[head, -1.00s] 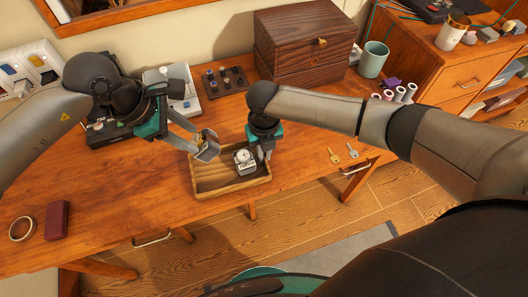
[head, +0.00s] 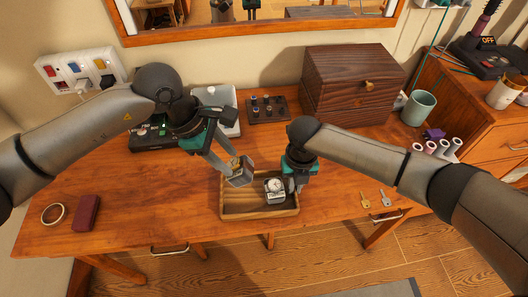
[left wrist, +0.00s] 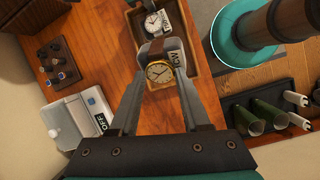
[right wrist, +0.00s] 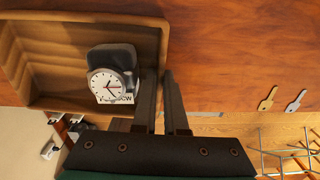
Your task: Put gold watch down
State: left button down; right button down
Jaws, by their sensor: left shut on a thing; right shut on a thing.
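The gold watch (left wrist: 160,72), with a cream dial and brown strap, is between the fingers of my left gripper (head: 238,176), which is shut on it. They are over the back left part of a wooden tray (head: 262,215). I cannot tell whether the watch touches the tray. A white-dialled watch on a grey cushion (head: 274,187) is in the tray's right half, with a lettered label in front (right wrist: 116,98). My right gripper (right wrist: 162,80) is shut on the tray's right wall, with one finger on each side.
Two keys (head: 375,200) lie right of the tray. A dark wooden box (head: 350,85), a green cup (head: 418,107) and a small rack (head: 267,109) stand behind. A red case (head: 87,212) and a ring (head: 53,214) lie at the far left. The left front tabletop is mostly clear.

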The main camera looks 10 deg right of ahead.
pick_arm(q)
jog(key=m+y, duration=0.1)
jog(key=m, duration=0.1)
jog(key=d+m, duration=0.1)
jog(key=m, duration=0.2)
jog(key=shift+d+f+m+y, duration=0.15)
jog(key=shift+m+y, duration=0.15)
jog(key=shift+y, duration=0.1)
jog(key=m, duration=0.4)
jog(key=shift+s+d+f+y, duration=0.15)
jog(key=shift+d+y, duration=0.1)
jog(key=shift+y, duration=0.15)
jog(key=m, duration=0.2)
jog(key=m+t, duration=0.1)
jog(key=shift+d+f+m, duration=0.1)
jog(key=shift+d+m, duration=0.1)
jog(key=shift+m, duration=0.2)
jog(key=m, duration=0.3)
jog(key=shift+d+f+m+t+h, duration=0.1)
jog(key=shift+d+m+t+h, duration=0.15)
jog(key=shift+m+t+h, duration=0.15)
send_over(245, 199)
notch_tip(245, 199, down, 10)
jog(key=shift+c, duration=1.8)
grip_release()
jog(key=shift+f, duration=0.15)
